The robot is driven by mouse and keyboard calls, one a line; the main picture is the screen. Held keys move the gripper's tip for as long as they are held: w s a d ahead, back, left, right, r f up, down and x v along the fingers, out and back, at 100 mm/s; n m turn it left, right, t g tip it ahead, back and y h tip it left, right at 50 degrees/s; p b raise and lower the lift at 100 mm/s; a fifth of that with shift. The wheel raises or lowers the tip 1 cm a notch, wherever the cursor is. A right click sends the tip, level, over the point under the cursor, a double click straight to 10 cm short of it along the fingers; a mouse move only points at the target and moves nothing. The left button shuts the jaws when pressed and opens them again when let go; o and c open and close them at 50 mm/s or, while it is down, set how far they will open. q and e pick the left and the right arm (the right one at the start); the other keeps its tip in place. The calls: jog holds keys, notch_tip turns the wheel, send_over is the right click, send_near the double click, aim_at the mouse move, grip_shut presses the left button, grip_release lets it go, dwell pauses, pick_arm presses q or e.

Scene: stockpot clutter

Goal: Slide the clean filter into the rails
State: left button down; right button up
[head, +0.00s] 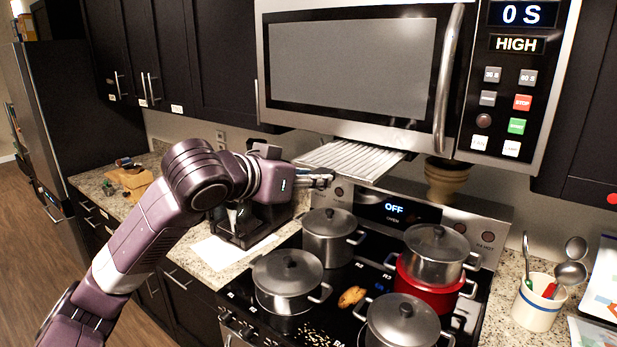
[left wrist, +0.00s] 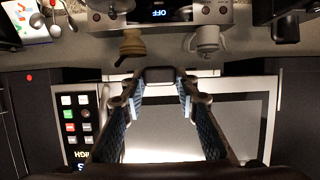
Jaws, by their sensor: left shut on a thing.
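The clean filter (head: 352,160), a pale ribbed metal panel, is held roughly flat just below the front underside of the microwave (head: 360,75). My left gripper (head: 318,181) is shut on the filter's near left edge. The filter's back edge lies close under the microwave; whether it touches cannot be told. The rails are hidden under the microwave. In the left wrist view, which looks upside down, the fingers (left wrist: 160,90) reach toward the microwave front (left wrist: 240,120); the filter is not clearly seen there. My right gripper is not in view.
Below stands the stove with several lidded pots (head: 288,275), one in a red pot (head: 428,290). A brown flowerpot (head: 446,178) stands behind it, right of the filter. A dark appliance (head: 245,215) stands under my left arm. A utensil crock (head: 537,300) is at right.

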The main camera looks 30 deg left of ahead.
aim_at(326, 168)
pick_arm(q)
jog(key=shift+w+d+r+p, duration=0.1)
jog(key=shift+w+p, duration=0.75)
jog(key=shift+w, duration=0.55)
jog(key=shift+w+d, duration=0.1)
jog(key=shift+w, duration=1.35)
jog(key=shift+w+d, duration=0.1)
jog(key=shift+w, duration=1)
jog(key=shift+w, duration=0.35)
jog(key=shift+w+d, duration=0.15)
jog(key=shift+w, duration=1.75)
jog(key=shift+w+d, duration=0.15)
jog(key=shift+w, duration=1.75)
jog(key=shift+w+d, duration=0.15)
jog(key=shift+w, duration=1.75)
